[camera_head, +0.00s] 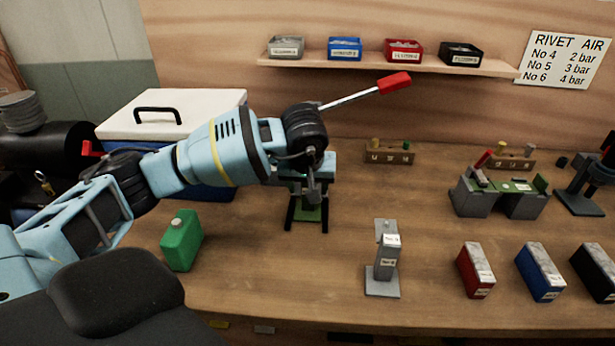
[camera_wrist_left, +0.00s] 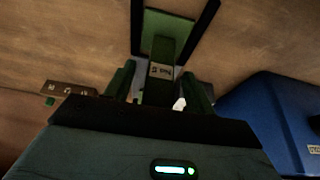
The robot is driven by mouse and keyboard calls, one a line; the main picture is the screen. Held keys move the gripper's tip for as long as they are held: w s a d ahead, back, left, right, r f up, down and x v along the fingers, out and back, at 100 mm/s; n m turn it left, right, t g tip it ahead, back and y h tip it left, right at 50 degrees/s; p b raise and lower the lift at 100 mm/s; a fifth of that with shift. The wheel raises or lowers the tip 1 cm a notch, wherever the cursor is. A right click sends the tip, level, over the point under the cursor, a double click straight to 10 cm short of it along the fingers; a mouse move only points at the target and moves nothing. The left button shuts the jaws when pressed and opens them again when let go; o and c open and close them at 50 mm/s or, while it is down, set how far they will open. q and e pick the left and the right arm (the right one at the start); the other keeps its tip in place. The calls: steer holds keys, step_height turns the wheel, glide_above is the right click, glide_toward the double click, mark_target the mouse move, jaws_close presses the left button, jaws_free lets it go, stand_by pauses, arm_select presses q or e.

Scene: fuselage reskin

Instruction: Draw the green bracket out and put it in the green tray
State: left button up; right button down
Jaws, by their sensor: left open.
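My left gripper (camera_head: 311,186) points down over a dark-legged stand (camera_head: 290,215) with a green base plate (camera_head: 308,212). In the left wrist view the gripper (camera_wrist_left: 158,80) is open, its two dark green fingers apart on either side of a labelled green piece (camera_wrist_left: 161,70). I cannot tell whether they touch it or whether it is the bracket. Behind it is a green plate (camera_wrist_left: 165,28) between black legs. My wrist hides the top of the stand in the head view. I cannot make out a green tray for certain. My right gripper is not in view.
A lever with a red handle (camera_head: 394,82) rises behind my wrist. A green can (camera_head: 182,241) and a white-lidded blue cooler (camera_head: 180,115) stand left. A grey labelled post (camera_head: 386,262) stands front right. A grey fixture (camera_head: 478,199) with green parts is further right. Coloured bins line the shelf (camera_head: 330,61).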

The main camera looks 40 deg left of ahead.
arm_select(q)
steer(key=shift+x, duration=1)
jaws_close()
